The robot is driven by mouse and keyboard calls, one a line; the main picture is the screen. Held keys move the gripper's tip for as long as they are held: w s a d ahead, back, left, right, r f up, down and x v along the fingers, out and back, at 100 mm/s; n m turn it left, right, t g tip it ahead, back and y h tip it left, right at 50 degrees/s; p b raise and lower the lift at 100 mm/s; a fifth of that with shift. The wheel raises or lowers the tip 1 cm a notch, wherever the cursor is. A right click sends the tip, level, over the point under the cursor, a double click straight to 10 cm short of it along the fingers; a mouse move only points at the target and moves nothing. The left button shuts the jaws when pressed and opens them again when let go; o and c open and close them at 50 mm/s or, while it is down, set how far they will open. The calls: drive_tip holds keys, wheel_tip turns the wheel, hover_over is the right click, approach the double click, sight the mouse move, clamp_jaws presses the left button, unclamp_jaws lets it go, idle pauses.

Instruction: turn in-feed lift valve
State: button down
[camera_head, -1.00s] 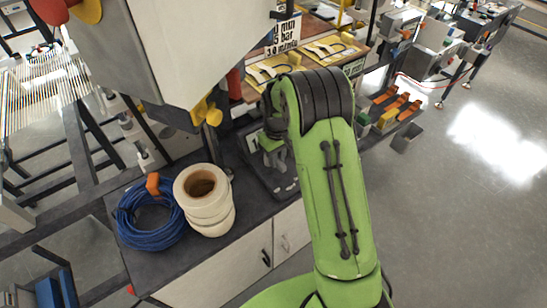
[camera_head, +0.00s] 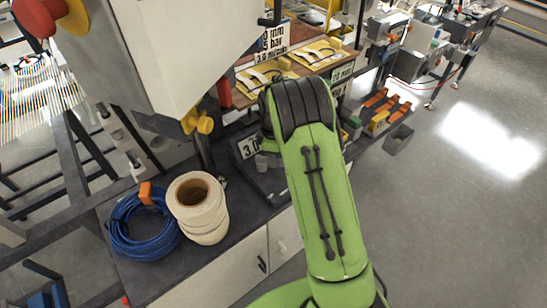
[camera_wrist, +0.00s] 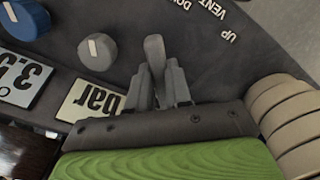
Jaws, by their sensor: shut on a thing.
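In the wrist view, my gripper (camera_wrist: 160,88) is shut on a grey valve lever (camera_wrist: 154,52), which stands up between the two grey fingers. The lever is on a dark panel (camera_wrist: 125,20) marked DOWN, VENT and UP. The lever's far end points towards the lettering, nearest VENT and DOWN; its base is hidden by the fingers.
A grey knob (camera_wrist: 97,52) and a blue knob (camera_wrist: 24,18) sit beside the lever, with a bar label (camera_wrist: 92,101). On the bench are a cream tape roll (camera_head: 197,205) and a blue hose coil (camera_head: 140,228). Open floor (camera_head: 440,220) lies to the right.

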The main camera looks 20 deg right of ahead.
idle(0.5)
drive_tip(key=c, duration=1)
unclamp_jaws()
drive_tip(key=shift+c, duration=0.2)
wheel_tip(320, 180, up, 12)
drive_tip(key=p, duration=0.1)
drive_tip(key=shift+p, duration=0.35)
drive_tip(key=s+a+r+m+t, duration=0.35)
drive_tip(key=s+r+m, duration=0.25)
drive_tip(key=s+r, duration=0.85)
drive_tip(key=s+f+m+t, duration=0.1)
drive_tip(key=s+m, duration=0.1)
drive_tip(key=s, duration=0.5)
drive_tip(key=s+a+f+m+t, duration=0.1)
drive_tip(key=s+f+m, duration=0.1)
drive_tip(key=s, duration=0.6)
drive_tip(key=shift+f+m, duration=0.2)
drive_tip(key=shift+m, duration=0.6)
